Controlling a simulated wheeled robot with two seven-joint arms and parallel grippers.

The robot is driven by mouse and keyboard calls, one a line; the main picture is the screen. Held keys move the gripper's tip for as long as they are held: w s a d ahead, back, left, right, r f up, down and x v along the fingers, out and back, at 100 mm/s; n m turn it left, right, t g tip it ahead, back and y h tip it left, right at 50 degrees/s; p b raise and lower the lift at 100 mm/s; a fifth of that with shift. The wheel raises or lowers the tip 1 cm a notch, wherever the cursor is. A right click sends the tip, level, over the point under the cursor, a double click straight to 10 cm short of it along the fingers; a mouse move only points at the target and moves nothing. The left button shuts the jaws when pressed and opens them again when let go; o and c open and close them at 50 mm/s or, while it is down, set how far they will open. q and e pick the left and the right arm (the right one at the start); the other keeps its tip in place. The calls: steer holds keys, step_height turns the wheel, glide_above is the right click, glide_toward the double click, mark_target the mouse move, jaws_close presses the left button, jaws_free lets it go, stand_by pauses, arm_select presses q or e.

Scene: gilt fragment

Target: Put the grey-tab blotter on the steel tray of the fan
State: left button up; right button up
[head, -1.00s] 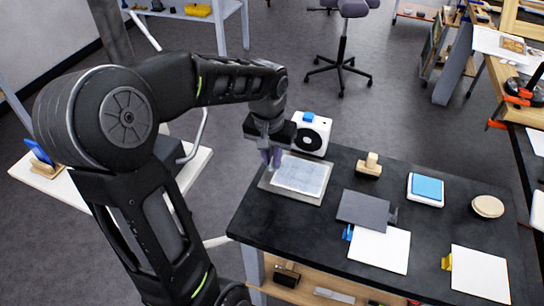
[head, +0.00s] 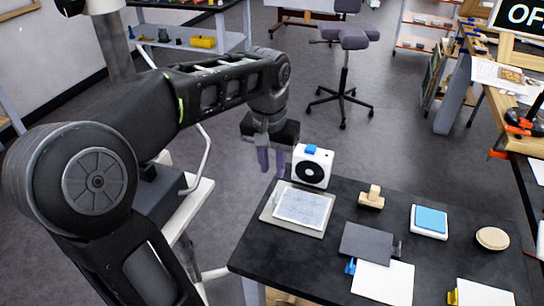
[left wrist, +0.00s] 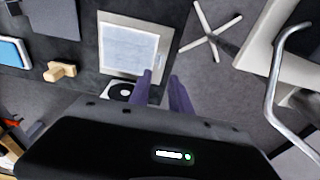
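The fan (head: 312,166) is a white box with a black round grille and a blue top piece. The flat steel tray (head: 267,213) lies in front of it, with a pale bluish sheet (head: 304,206) flat on it. My left gripper (head: 271,172) is open and empty, fingers apart, above and behind the tray beside the fan. The wrist view also shows the tray (left wrist: 108,26). My right gripper is out of view.
White sheets with a blue tab (head: 350,266) and a yellow tab (head: 452,297) lie on the black table (head: 330,252). A wooden stamp (head: 371,199), a blue-topped pad (head: 430,220) and a round disc (head: 492,238) stand behind them. Floor and a chair (head: 343,40) lie beyond.

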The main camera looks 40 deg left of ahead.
arm_select(q)
steer(key=r, duration=0.2)
steer(key=shift+s+r, duration=0.2)
steer(key=shift+r, duration=0.15)
stand_by(2.2)
